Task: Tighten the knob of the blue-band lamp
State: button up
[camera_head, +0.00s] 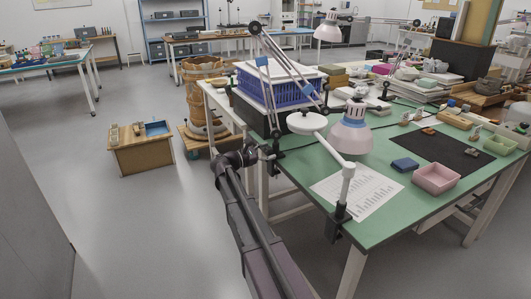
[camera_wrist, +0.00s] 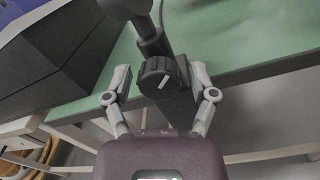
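The blue-band lamp has a pale shade (camera_head: 350,137) with a blue band, over the green table, and a jointed arm with blue sleeves (camera_head: 263,61). Its clamp sits at the table's left edge. In the wrist view a round black knob (camera_wrist: 158,82) with a white pointer line is on the dark clamp below the lamp post (camera_wrist: 148,28). My gripper (camera_wrist: 160,76) is open, with one finger on each side of the knob and a visible gap at both sides. In the head view my gripper (camera_head: 262,156) is beside the table's left edge, partly hidden by my arm.
The green table (camera_head: 300,165) holds a blue crate (camera_head: 290,88), a printed sheet (camera_head: 358,190), a pink tray (camera_head: 436,179) and a dark mat (camera_head: 440,150). A white lamp's clamp (camera_head: 340,213) is at the front edge.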

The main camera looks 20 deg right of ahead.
jog(key=shift+a, duration=0.15)
jog(key=a, duration=1.2)
jog(key=shift+s, duration=0.35)
dwell(0.3)
jog(key=n, duration=0.2)
jog(key=a+n, duration=0.1)
jog(key=shift+w+a+f+n, duration=0.1)
jog(key=shift+w+a+n, duration=0.05)
jog(key=shift+a+n, duration=0.2)
jog(key=shift+d, duration=0.1)
jog(key=d, duration=1.3)
jog(key=shift+w+d, duration=0.25)
jog(key=shift+d, duration=0.1)
grip_shut()
